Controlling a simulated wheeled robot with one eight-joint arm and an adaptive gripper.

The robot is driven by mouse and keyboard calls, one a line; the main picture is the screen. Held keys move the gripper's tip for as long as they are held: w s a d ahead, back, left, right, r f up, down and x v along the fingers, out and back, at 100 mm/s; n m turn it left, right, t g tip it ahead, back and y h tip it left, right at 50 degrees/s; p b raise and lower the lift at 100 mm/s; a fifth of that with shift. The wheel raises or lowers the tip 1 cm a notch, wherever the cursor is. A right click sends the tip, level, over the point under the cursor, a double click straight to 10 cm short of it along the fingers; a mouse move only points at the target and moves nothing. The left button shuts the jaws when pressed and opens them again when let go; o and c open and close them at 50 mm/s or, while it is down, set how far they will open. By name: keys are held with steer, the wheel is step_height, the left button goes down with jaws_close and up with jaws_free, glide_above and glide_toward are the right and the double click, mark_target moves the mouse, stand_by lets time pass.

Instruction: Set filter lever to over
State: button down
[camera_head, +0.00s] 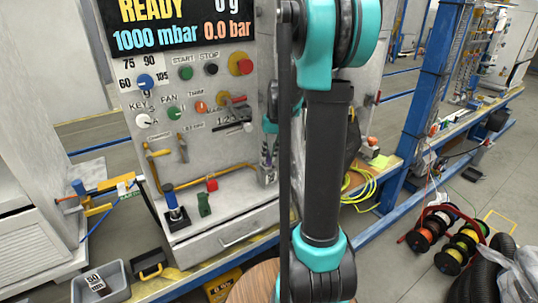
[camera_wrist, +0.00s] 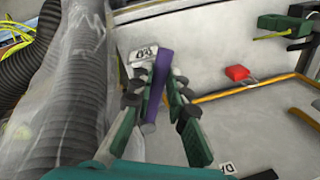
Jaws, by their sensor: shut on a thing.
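A purple lever (camera_wrist: 161,70), which looks like the filter lever, stands between the fingers of my gripper (camera_wrist: 157,78) in the wrist view. The green and dark fingers are shut on it, one on each side. A small white label (camera_wrist: 143,54) with dark marks lies beside the lever's far end; its wording is unclear. Another small label (camera_wrist: 227,168) shows near the lower edge. In the head view my arm hides most of the gripper and the lever. I cannot tell which setting the lever is at.
A red piece (camera_wrist: 237,73) sits near yellow piping (camera_wrist: 225,92). A green handle (camera_wrist: 285,25) is at upper right. A ribbed grey hose (camera_wrist: 75,80) under clear sheeting runs close at left.

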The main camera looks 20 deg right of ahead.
steer(key=c, duration=1.5)
jaws_free()
steer(key=shift+o, duration=0.2)
step_height(320, 180, up, 12)
steer(key=d, duration=0.1)
steer(key=shift+d, duration=0.4)
steer(key=shift+s, duration=0.1)
steer(key=s+a+f+t, duration=0.2)
steer(key=s+f, duration=0.7)
steer(key=s, duration=0.2)
steer(key=s+a+f+n+t+h, duration=0.1)
steer(key=s+a+f+t, duration=0.1)
steer(key=s+f, duration=0.7)
steer(key=s+a, duration=0.1)
steer(key=s, duration=0.1)
steer(key=shift+s+a+f+h, duration=0.25)
steer(key=shift+s+f+h, duration=0.05)
steer(key=shift+f, duration=0.05)
